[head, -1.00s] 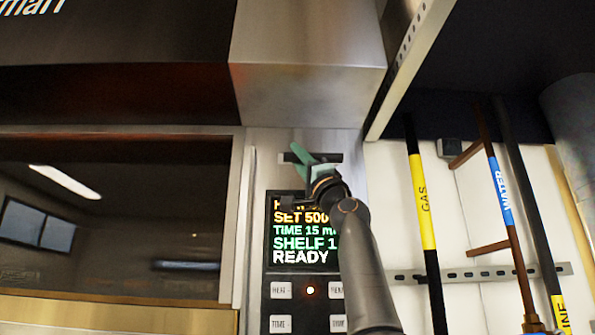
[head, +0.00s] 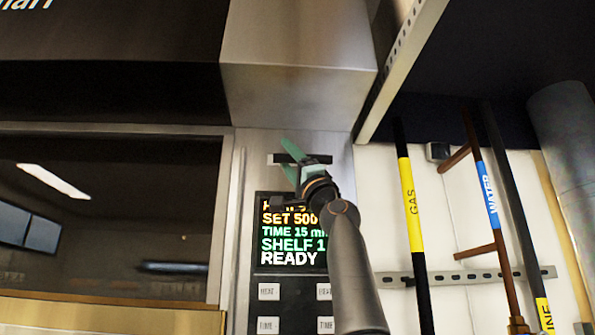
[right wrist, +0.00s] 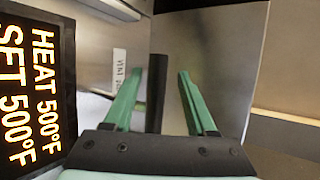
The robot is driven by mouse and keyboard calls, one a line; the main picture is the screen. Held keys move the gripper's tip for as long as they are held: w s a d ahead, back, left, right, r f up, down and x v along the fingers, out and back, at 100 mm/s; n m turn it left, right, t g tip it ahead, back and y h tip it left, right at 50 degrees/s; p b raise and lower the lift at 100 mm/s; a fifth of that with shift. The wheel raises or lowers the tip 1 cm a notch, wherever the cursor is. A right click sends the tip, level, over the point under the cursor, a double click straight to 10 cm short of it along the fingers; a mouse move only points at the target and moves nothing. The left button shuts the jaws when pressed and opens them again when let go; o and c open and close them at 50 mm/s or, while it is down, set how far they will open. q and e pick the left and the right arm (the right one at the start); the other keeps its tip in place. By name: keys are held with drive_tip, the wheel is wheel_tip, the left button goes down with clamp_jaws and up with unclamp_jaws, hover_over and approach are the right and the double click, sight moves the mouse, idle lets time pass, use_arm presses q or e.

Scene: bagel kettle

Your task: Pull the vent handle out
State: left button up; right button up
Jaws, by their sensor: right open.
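The vent handle is a dark bar (head: 272,159) on the steel panel above the display in the head view, partly hidden by my right gripper. In the right wrist view the handle (right wrist: 157,95) stands between the two green fingers, with a small vent label (right wrist: 120,68) beside it. My right gripper (head: 286,156) is open at the handle, one finger on each side. It also shows in the right wrist view (right wrist: 161,76). Gaps show between handle and fingers, so it does not look gripped. My left gripper is not in view.
The lit display (head: 292,235) and several buttons (head: 268,292) lie just below the handle. A glass oven window (head: 110,220) is at the left and a steel hood (head: 295,95) above. Gas (head: 411,205) and water (head: 488,195) pipes run at the right.

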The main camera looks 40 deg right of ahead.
drive_tip(key=shift+h, duration=0.3)
drive_tip(key=b+v, duration=0.5)
drive_tip(key=shift+f+b, duration=0.35)
drive_tip(key=shift+f, duration=0.05)
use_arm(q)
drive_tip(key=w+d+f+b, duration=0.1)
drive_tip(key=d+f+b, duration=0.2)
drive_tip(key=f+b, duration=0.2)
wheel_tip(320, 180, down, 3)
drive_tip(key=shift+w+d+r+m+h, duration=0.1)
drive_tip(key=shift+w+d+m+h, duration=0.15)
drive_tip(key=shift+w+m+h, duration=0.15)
use_arm(e)
drive_tip(key=v, duration=0.6)
drive_tip(key=shift+s, duration=0.4)
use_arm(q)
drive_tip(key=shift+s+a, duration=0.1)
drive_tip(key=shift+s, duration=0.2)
use_arm(e)
drive_tip(key=shift+f, duration=0.1)
